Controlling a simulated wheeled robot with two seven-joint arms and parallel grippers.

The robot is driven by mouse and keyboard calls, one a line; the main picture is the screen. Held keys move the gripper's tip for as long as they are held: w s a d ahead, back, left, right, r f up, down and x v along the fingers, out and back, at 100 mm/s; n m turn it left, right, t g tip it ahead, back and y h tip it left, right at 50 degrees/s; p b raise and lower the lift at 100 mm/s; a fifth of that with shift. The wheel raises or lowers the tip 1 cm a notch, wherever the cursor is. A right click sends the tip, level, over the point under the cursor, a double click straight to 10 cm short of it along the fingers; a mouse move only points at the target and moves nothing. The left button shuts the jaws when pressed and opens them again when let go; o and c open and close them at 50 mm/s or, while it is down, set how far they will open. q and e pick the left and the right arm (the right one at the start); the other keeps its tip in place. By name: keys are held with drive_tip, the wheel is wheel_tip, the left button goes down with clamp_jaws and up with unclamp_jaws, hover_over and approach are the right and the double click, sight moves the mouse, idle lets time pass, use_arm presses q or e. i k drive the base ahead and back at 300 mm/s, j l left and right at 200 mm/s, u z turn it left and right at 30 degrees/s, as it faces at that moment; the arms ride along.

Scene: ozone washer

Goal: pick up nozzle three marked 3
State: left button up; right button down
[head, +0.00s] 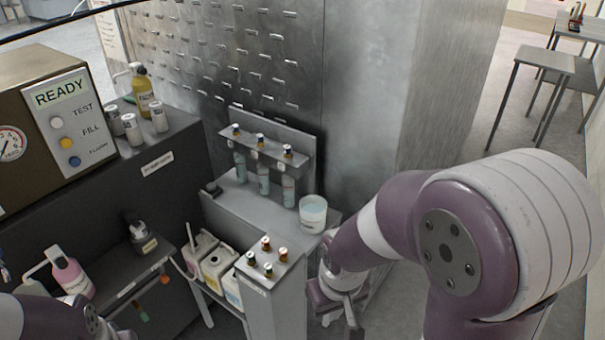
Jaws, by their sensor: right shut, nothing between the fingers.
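Three small dark-capped nozzles stand in a row on the grey wall rack: a left one (235,129), a middle one (260,139) and a right one (287,151). Small tags sit below them, but their numbers are too small to read. Several more nozzles (266,243) with coloured tops stand on the grey pedestal (275,305). I cannot tell which nozzle is marked 3. My right gripper (340,308) is shut and empty, low beside the pedestal's right side, apart from every nozzle. My left arm shows at the bottom left, its fingers out of frame.
A white cup (313,213) stands on the bench right of the clear bottles (264,180) under the rack. Jugs (219,265) stand left of the pedestal. A machine (55,120) with a READY panel and a pink bottle (72,277) are on the left. Open floor lies right.

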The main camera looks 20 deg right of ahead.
sight(286, 149)
drive_tip(key=i+l+z, duration=0.1)
drive_tip(key=z, duration=0.3)
drive_tip(key=i+z, duration=0.1)
drive_tip(key=z, duration=0.35)
drive_tip(key=i+l+z, duration=0.1)
drive_tip(key=z, duration=0.3)
drive_tip(key=i+z, duration=0.1)
drive_tip(key=z, duration=0.35)
